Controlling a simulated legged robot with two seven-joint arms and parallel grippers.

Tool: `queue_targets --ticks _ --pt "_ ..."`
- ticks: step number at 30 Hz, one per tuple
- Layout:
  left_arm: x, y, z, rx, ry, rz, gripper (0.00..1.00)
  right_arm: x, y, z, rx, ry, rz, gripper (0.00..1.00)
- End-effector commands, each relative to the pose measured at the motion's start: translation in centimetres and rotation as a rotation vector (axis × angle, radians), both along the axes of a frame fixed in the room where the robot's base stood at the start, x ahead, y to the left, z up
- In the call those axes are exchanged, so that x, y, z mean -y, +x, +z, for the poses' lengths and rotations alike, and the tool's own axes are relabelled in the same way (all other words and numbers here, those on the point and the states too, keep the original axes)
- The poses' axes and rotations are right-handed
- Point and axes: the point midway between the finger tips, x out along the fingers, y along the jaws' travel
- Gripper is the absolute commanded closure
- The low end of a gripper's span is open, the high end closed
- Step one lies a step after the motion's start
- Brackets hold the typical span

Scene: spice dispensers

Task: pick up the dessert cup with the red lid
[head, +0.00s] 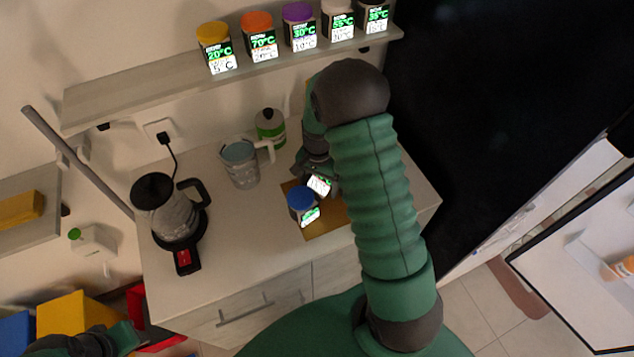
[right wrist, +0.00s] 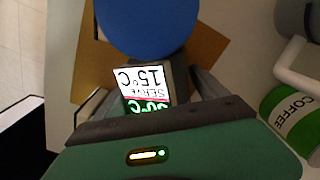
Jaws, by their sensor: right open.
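No red lid is visible in either view. My right gripper (head: 318,165) reaches down over the wooden board and is open. My left gripper (head: 100,345) is at the lower left, partly cut off.
The board (head: 325,222) lies on the counter (head: 265,250). A pitcher (head: 240,165), a coffee canister (head: 270,128) and a kettle (head: 170,210) stand to the left. Several cups with other lid colours line the shelf (head: 130,98) above. The counter's front is clear.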

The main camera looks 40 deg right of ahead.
Motion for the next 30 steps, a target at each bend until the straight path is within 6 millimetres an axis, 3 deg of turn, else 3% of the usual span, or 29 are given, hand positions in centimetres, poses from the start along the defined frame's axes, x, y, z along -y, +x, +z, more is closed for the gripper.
queue_targets --ticks 5,20,21,30 --pt "0.01 0.0 0.0 0.0 0.0 0.0 0.64 0.02 -0.01 0.02 0.001 -0.001 0.0 0.17" --pt "0.0 0.01 0.01 0.0 0.0 0.0 0.64 0.03 0.03 0.09 0.002 -0.001 0.001 0.8" --pt "0.01 0.01 0.01 0.0 0.0 0.0 0.64 0.03 0.03 0.1 0.002 -0.001 0.001 0.88" --pt "0.01 -0.01 -0.02 0.0 0.0 0.0 0.64 0.05 0.08 0.79 0.003 -0.002 0.001 0.89"
